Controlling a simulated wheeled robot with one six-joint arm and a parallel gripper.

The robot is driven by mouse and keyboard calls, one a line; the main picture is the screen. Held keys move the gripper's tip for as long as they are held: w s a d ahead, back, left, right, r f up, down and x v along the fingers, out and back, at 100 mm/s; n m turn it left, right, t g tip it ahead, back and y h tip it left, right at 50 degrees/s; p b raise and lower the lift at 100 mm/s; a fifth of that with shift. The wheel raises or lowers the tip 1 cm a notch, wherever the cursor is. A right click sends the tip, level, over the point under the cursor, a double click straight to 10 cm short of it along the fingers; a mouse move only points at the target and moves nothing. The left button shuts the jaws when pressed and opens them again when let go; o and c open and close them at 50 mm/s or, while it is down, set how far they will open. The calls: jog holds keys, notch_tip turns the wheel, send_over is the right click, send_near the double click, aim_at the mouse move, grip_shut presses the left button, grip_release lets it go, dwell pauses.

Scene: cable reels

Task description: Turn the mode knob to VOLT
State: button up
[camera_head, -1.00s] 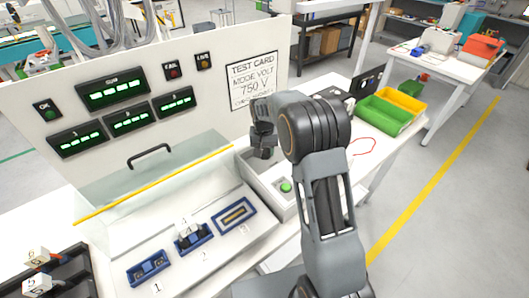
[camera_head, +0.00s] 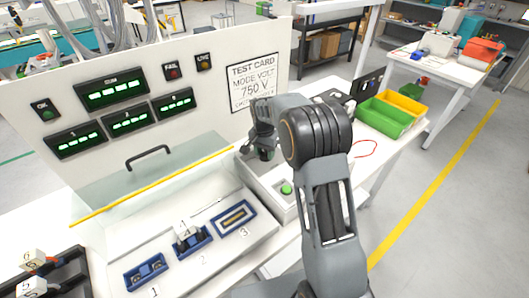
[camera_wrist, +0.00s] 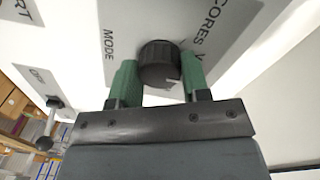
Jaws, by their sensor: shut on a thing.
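The mode knob (camera_wrist: 160,62) is a black ribbed dial with a light pointer mark on a white panel, seen in the wrist view next to the printed word MODE. My gripper (camera_wrist: 158,82) has its two green fingers on either side of the knob, shut on it. In the head view my gripper (camera_head: 264,152) is at the white control box (camera_head: 262,180), and my arm hides much of the box. The knob is hidden there. The test card (camera_head: 253,82) reads MODE VOLT 750 V. Which mode the pointer marks cannot be told.
A green button (camera_head: 286,188) is on the box near my gripper. A toggle switch (camera_wrist: 52,102) shows at the left in the wrist view. A clear cover with a yellow edge (camera_head: 150,186) stands over blue sockets (camera_head: 192,241). Green bin (camera_head: 384,117) and yellow bin (camera_head: 400,100) are at the right.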

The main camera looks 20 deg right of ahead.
aim_at(263, 151)
jog(key=o, duration=0.9)
jog(key=r, duration=0.7)
jog(key=r+b, duration=0.1)
jog(key=r, duration=0.6)
jog(key=shift+w+a, duration=0.15)
jog(key=shift+a, duration=0.05)
jog(key=shift+s+d+f+n+t, duration=0.1)
jog(key=shift+s+f+n+t, duration=0.65)
jog(key=shift+s, duration=3.6)
jog(key=shift+s+d+f+n+t, duration=0.1)
jog(key=shift+s+n+t, duration=0.7)
jog(key=shift+s+n, duration=2.4)
jog(key=shift+s+d+f+n+t, duration=0.1)
jog(key=shift+s+f+n+t, duration=0.45)
jog(key=shift+s, duration=4.9)
